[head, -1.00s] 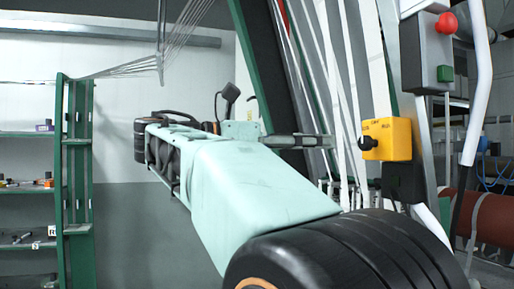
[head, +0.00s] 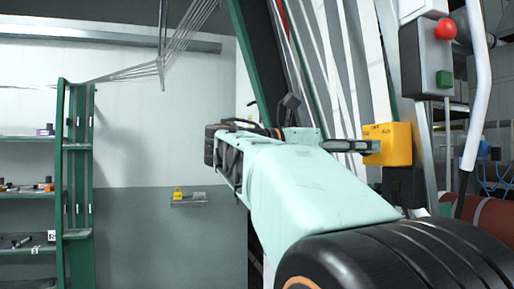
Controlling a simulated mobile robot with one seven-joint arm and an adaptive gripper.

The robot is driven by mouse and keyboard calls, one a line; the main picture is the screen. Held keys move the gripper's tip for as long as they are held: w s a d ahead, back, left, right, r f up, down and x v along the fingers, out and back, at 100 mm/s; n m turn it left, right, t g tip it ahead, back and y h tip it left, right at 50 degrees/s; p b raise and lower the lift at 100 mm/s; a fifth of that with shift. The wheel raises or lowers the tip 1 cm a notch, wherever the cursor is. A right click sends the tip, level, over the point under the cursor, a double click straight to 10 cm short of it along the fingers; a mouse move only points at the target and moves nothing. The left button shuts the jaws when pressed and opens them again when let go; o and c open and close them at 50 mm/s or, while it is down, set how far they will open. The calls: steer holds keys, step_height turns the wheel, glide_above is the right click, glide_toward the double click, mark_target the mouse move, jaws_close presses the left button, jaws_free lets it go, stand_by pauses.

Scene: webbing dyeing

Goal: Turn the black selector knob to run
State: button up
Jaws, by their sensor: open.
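The yellow selector box (head: 398,143) is mounted on the machine post at the right, with small dark lettering near its top. Its black knob is hidden at the end of my gripper. My gripper (head: 374,147) reaches in from the left, its fingertips overlapping the left part of the box face in the picture, where the knob sits. The jaws are open. I cannot tell whether they touch the knob or stand around it.
A grey control box (head: 428,58) with a red button (head: 445,29) and a green button (head: 445,79) is above the yellow box. White webbing strands (head: 345,75) run down just left of it. A green shelf rack (head: 80,170) stands far left. A yellow padlock (head: 178,193) is on a small wall ledge.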

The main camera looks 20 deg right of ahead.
jaws_close()
steer(key=shift+m, duration=0.5)
steer(key=shift+s+f+m+b, duration=0.1)
steer(key=shift+m+b, duration=0.65)
steer(key=shift+m, duration=3.15)
jaws_free()
